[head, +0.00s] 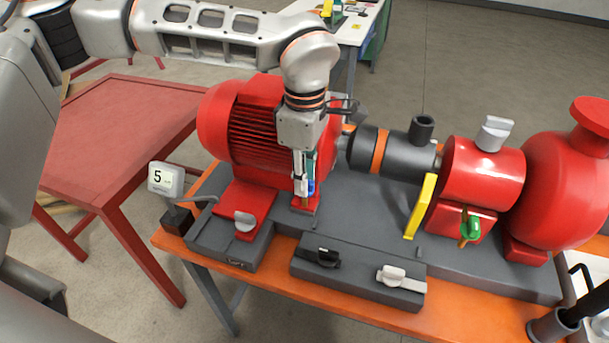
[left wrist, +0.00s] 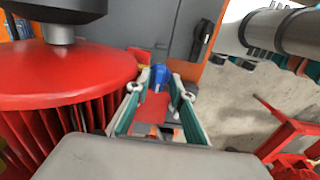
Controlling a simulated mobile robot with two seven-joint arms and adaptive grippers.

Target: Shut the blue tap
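The blue tap (head: 311,187) sits low in front of the red motor, above a small red plate. In the head view my left gripper partly covers it. My left gripper (head: 303,186) points down at it from above. In the left wrist view the blue tap (left wrist: 160,77) shows between the two green-and-grey fingertips of my left gripper (left wrist: 159,82). The fingers are apart, one on each side of the tap; whether they touch it I cannot tell. The tap's handle direction is hard to make out. I cannot make out my right gripper.
The red motor (head: 245,125) stands close beside my left gripper. A green tap (head: 470,228), a yellow lever (head: 420,206), a black knob (head: 326,257) and a white knob (head: 391,274) are to the right. A display reading 5 (head: 166,179) stands left. A red table (head: 115,125) is further left.

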